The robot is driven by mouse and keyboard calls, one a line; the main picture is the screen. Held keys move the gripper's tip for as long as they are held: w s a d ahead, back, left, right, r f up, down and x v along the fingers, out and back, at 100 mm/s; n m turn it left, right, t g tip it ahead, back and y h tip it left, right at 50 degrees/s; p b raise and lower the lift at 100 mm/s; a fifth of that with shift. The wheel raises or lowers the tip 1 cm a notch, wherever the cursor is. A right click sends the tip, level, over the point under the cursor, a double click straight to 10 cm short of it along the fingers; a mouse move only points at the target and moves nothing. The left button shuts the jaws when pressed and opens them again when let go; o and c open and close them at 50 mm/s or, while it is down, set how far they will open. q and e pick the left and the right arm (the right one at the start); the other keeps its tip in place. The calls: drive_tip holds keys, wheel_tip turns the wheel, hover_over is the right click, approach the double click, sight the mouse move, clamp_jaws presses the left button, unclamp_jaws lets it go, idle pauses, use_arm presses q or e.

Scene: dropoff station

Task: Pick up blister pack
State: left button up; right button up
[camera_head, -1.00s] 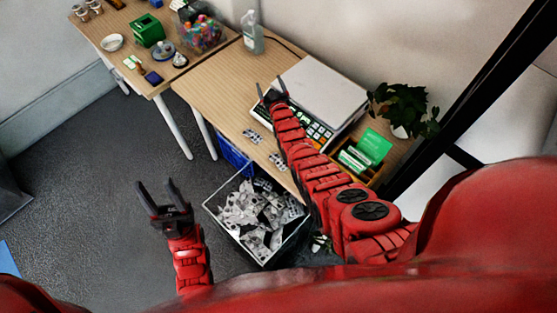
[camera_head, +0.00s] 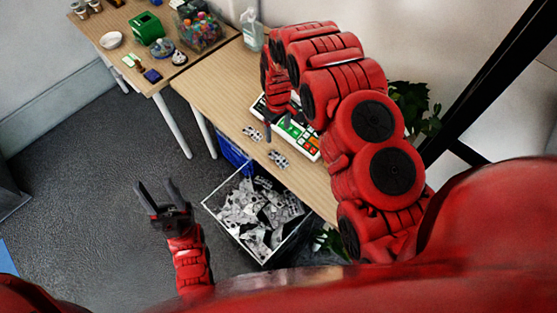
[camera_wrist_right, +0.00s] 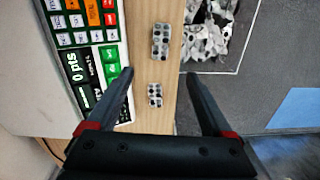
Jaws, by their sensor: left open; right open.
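Two small silver-grey blister packs lie apart on the wooden table (camera_head: 222,98), the farther pack (camera_head: 252,133) and the nearer pack (camera_head: 278,159). In the right wrist view the nearer pack (camera_wrist_right: 161,42) is beyond the fingertips, and the farther pack (camera_wrist_right: 155,95) shows between the fingers. My right gripper (camera_wrist_right: 157,73) is open and empty, above the table, pointing down. In the head view my right gripper (camera_head: 278,125) is partly hidden by my arm. My left gripper (camera_head: 158,190) is open and empty, above the floor left of the bin.
A bin (camera_head: 222,187) full of blister packs stands below the table edge, next to a blue crate (camera_head: 232,155). A bottle (camera_head: 251,32) stands at the back.

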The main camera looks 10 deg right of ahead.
drive_tip(key=b, duration=0.3)
hover_over(276, 156)
wheel_tip(276, 156, down, 4)
drive_tip(key=f, duration=0.2)
drive_tip(key=f+b, duration=0.1)
drive_tip(key=f, duration=0.3)
drive_tip(key=shift+s+d+f+b, duration=0.25)
drive_tip(key=shift+d+f+b, duration=0.05)
drive_tip(key=shift+f, duration=0.05)
drive_tip(key=f+b, duration=0.1)
drive_tip(key=f, duration=0.2)
drive_tip(key=f+b, duration=0.1)
drive_tip(key=f, duration=0.1)
drive_tip(key=shift+w+a+f+b, duration=0.2)
drive_tip(key=shift+a+f+b, duration=0.05)
drive_tip(key=shift+f+b, duration=0.1)
drive_tip(key=shift+r, duration=0.1)
drive_tip(key=shift+c, duration=0.6)
clamp_jaws()
